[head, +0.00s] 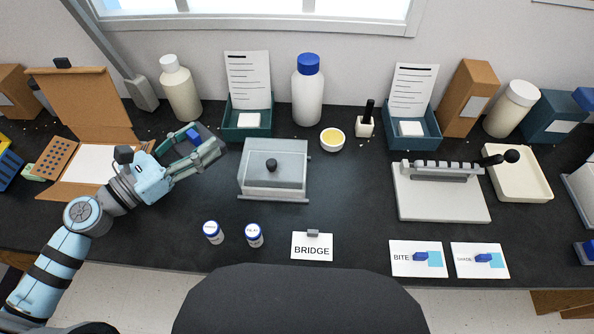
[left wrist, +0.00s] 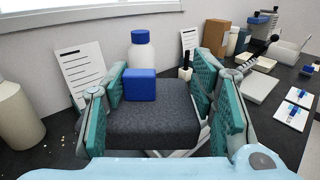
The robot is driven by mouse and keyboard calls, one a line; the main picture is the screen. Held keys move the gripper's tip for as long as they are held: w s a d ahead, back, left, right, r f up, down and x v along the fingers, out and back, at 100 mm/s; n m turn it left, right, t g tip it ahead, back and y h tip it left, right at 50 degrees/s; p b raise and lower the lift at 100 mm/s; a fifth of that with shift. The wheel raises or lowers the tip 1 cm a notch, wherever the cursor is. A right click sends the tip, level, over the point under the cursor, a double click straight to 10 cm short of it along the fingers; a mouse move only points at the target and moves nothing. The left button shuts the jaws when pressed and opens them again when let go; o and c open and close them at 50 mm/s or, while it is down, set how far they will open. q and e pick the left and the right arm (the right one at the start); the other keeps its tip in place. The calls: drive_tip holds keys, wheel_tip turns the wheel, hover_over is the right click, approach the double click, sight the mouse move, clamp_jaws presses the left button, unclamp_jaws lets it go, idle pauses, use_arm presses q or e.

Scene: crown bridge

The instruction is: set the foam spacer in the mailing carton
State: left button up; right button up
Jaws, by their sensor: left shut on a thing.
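My left gripper (head: 212,146) is shut on a dark grey foam spacer, which shows plainly between the teal finger pads in the left wrist view (left wrist: 152,122). A small blue block (head: 193,135) appears to rest on the foam; it also shows in the left wrist view (left wrist: 140,85). The gripper is above the table, right of the mailing carton (head: 80,108). The brown carton stands open with its lid raised, a white lining inside and a panel with dark holes at its left. My forearm hides part of its right side. My right gripper is out of view.
A grey lidded box (head: 273,172) stands right of the gripper. A cream bottle (head: 180,88) and a teal tray (head: 246,124) stand behind it. Two small jars (head: 254,235) and a BRIDGE card (head: 312,247) are at the front. The dark table (head: 350,190) is clear at centre.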

sight(221, 179)
use_arm(q)
drive_tip(key=w+a+f+n+t+y, duration=0.1)
drive_tip(key=w+a+n+t+y, duration=0.25)
drive_tip(key=w, duration=0.55)
drive_tip(key=shift+g+y, duration=0.35)
drive_tip(key=shift+g, duration=0.1)
drive_tip(key=f+b, duration=0.4)
drive_tip(key=f, duration=0.3)
drive_tip(key=f+b, duration=0.5)
drive_tip(key=f, duration=0.2)
drive_tip(key=f+b, duration=0.4)
drive_tip(key=f, duration=0.2)
drive_tip(key=shift+d+f, duration=0.4)
drive_tip(key=shift+r, duration=0.15)
drive_tip(key=o, duration=0.7)
drive_tip(key=shift+f+b, duration=0.2)
drive_tip(key=shift+b, duration=0.1)
drive_tip(key=o, duration=0.4)
drive_tip(key=shift+o, duration=0.2)
drive_tip(key=shift+r, duration=0.1)
